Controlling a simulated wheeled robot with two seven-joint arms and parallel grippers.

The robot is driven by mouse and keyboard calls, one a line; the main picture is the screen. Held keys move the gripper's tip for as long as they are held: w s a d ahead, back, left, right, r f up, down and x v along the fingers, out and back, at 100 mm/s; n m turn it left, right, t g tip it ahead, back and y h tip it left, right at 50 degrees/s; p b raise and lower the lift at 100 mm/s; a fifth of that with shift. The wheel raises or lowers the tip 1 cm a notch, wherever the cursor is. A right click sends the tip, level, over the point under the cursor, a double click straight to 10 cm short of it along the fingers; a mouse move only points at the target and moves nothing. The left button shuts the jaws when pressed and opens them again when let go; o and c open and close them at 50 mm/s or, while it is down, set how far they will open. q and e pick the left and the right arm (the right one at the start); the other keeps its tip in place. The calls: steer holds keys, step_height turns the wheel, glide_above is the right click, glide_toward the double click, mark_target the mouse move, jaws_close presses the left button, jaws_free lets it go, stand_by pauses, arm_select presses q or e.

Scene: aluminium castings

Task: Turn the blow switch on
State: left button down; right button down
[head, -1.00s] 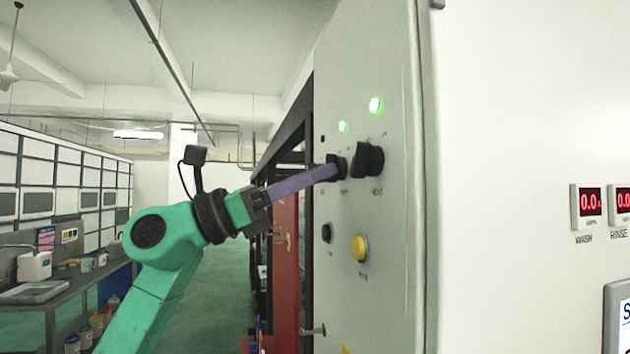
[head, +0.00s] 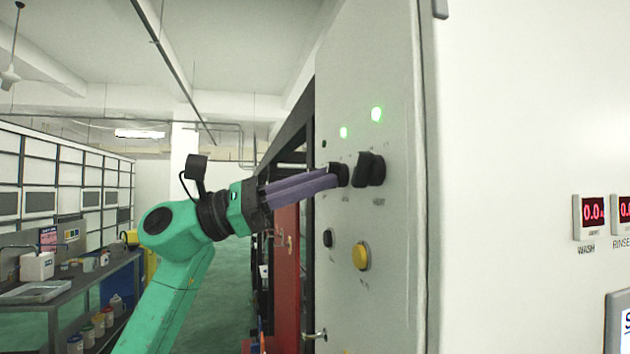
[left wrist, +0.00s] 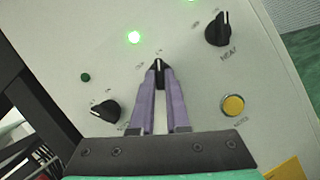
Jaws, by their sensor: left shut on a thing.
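The blow switch (head: 340,173) is a black rotary knob on the grey control panel (head: 395,235). It is the middle knob of the row in the left wrist view (left wrist: 158,72); I cannot read its label. My left gripper (head: 332,178) has its purple fingertips shut on the knob, one on each side (left wrist: 158,84). The knob's pointer stands upright in the left wrist view, much like that of the heat knob. The green lamp (left wrist: 134,37) above it is lit. My right gripper is not in view.
The heat knob (left wrist: 218,30) is close on the right, with a yellow button (left wrist: 233,105) below. Another black knob (left wrist: 105,110) is on the left, turned differently, under a dark lamp (left wrist: 85,77). A workbench (head: 92,287) stands far left.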

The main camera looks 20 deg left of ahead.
arm_select(q)
steer(key=c, duration=0.9)
jaws_free()
steer(key=b+v, duration=0.6)
steer(key=v, duration=0.8)
steer(key=shift+a+f, duration=0.2)
steer(key=shift+s, duration=0.1)
